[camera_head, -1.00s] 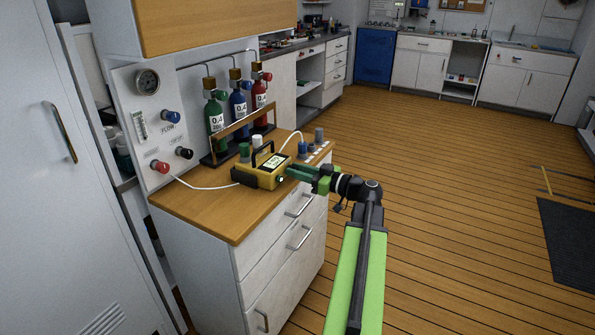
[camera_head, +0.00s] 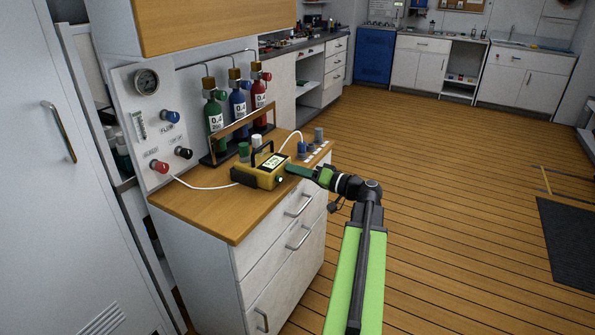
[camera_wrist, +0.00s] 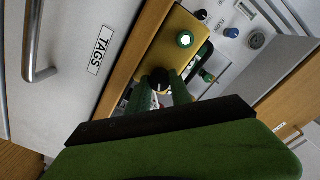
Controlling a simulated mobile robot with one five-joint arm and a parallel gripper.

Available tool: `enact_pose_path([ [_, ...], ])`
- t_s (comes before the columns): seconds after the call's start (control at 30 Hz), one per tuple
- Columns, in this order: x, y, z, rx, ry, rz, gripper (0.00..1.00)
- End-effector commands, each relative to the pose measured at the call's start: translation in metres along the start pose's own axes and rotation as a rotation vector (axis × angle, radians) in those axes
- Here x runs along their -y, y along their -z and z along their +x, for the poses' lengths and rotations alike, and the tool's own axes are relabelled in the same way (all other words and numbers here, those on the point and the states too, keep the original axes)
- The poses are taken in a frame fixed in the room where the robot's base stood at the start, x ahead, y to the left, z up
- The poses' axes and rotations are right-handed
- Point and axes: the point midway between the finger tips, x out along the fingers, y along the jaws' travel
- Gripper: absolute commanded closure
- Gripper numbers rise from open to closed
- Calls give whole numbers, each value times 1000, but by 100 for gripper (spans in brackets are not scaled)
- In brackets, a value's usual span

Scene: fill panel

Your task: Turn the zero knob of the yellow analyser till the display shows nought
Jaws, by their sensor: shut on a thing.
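The yellow analyser (camera_head: 262,178) sits on the wooden counter, with a black handle and a small lit display (camera_head: 272,161) on top. The display's figures are too small to read. My gripper (camera_head: 290,170) reaches it from the right, at its right end. In the wrist view, the black zero knob (camera_wrist: 160,76) stands between the green fingers of my gripper (camera_wrist: 160,88), which are shut on it. The fingers partly hide the knob's sides.
Gas bottles (camera_head: 238,107) stand in a rack behind the analyser. A white hose (camera_head: 205,187) runs from the valve panel (camera_head: 147,130) to it. Several small knobbed items (camera_head: 312,148) are at the counter's back right. Drawers with handles (camera_head: 300,205) are below.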

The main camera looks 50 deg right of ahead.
Motion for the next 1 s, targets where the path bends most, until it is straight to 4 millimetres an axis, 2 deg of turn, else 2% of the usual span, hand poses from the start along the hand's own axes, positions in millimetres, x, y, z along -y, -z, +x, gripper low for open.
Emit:
enact_pose_path([
  [0.2, 0, 0, 0, -1, 1, 171, 100],
  [0.5, -1, 0, 0, -1, 1, 326, 100],
  [1.0, -1, 0, 0, -1, 1, 385, 100],
])
